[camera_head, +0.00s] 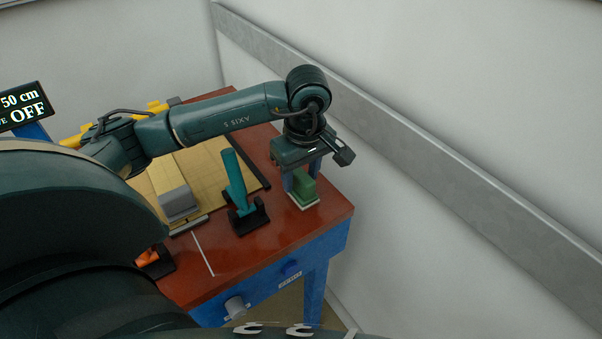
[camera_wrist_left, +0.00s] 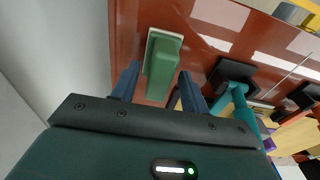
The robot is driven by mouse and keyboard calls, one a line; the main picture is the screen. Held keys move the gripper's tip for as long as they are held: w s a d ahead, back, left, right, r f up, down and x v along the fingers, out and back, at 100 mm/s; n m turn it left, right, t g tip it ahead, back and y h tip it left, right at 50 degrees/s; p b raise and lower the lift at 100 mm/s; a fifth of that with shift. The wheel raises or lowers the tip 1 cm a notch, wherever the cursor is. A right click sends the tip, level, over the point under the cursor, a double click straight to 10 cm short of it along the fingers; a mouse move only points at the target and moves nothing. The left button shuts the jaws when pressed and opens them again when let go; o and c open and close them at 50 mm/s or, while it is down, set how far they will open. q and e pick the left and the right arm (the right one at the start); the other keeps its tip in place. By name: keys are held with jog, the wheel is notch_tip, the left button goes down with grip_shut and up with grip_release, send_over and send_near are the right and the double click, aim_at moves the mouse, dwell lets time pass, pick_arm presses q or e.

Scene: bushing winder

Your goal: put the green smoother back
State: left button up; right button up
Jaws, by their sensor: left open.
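The green smoother (camera_head: 304,188) is a green block on a pale base at the right end of the red-brown table. My left gripper (camera_head: 300,182) is directly above it, pointing down. In the left wrist view the green smoother (camera_wrist_left: 163,62) lies between the two blue fingers of my open left gripper (camera_wrist_left: 158,88). I cannot tell whether the fingers touch it. The pale base sits on or just above the table top; the contact is hard to judge. My right gripper is not in view.
A teal tool (camera_head: 235,178) stands in a black holder left of the smoother. A wooden board with a grey-ended block (camera_head: 178,203) lies further left. An orange item (camera_head: 148,256) is near the front. The table's right edge (camera_head: 346,213) is close, with a wall beyond.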

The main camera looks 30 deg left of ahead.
aim_at(304, 177)
pick_arm(q)
notch_tip(304, 177, up, 12)
jog(key=d, duration=0.1)
jog(key=shift+s+f, duration=0.2)
dwell(0.5)
